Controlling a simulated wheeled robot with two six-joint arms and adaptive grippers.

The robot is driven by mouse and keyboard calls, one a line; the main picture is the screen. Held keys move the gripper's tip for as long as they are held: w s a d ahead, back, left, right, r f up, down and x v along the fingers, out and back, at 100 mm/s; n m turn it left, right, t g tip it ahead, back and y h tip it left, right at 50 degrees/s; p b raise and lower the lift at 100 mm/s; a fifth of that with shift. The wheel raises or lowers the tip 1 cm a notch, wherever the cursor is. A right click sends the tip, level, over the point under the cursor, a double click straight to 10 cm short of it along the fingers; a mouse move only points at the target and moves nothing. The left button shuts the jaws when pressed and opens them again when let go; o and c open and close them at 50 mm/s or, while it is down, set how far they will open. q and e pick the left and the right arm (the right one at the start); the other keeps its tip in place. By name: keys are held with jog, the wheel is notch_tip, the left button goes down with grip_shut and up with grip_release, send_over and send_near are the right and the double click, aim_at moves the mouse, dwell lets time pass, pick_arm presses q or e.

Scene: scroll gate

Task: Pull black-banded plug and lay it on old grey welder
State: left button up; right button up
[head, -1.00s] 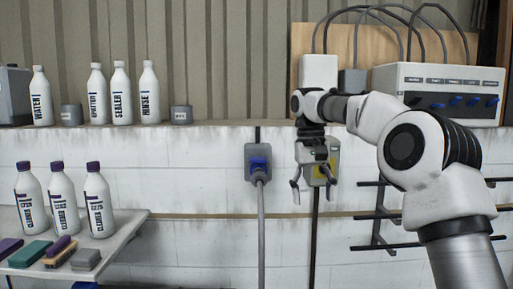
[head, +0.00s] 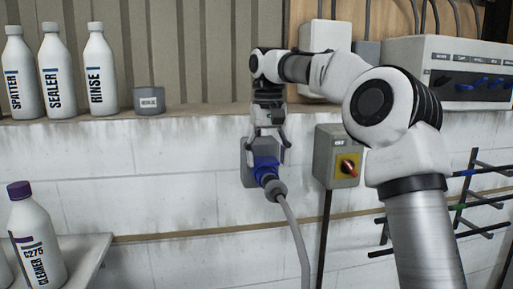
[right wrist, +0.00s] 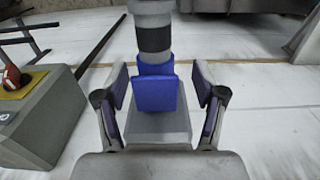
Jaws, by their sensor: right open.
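A grey plug with a black band (right wrist: 154,38) sits in a blue-fronted socket on a grey wall box (head: 247,172). In the head view the plug (head: 275,188) points down and to the right, with a grey cable hanging from it. My right gripper (head: 270,156) is open just above and in front of the blue part. In the right wrist view its two fingers stand on either side of the blue part (right wrist: 157,95), apart from it. No thing here is surely the old grey welder. My left gripper is not in view.
A grey switch box (head: 338,155) with a red knob on yellow is close right of the socket. A pale grey panel box (head: 440,70) with knobs stands on the ledge. White bottles (head: 55,75) and a small grey tub (head: 149,100) stand left. Black rods (head: 480,200) stick out at right.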

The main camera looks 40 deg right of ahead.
aim_at(272, 176)
jog(key=s+f, duration=0.2)
jog(key=shift+s+f, duration=0.15)
jog(key=shift+s, duration=0.15)
jog(key=f, duration=0.1)
jog(key=w+f, duration=0.1)
jog(key=f, duration=0.1)
jog(key=shift+w+d+f, duration=0.1)
jog(key=shift+w, duration=0.2)
jog(key=shift+w+f, duration=0.15)
jog(key=shift+w, duration=0.05)
jog(key=shift+s+r, duration=0.25)
jog(key=shift+s, duration=0.1)
jog(key=c, duration=0.3)
jog(key=shift+s+r, duration=0.1)
jog(key=shift+s, duration=0.15)
jog(key=c, duration=0.7)
grip_shut()
jog(key=shift+o, duration=1.5)
grip_release()
jog(key=shift+w, duration=0.1)
grip_shut()
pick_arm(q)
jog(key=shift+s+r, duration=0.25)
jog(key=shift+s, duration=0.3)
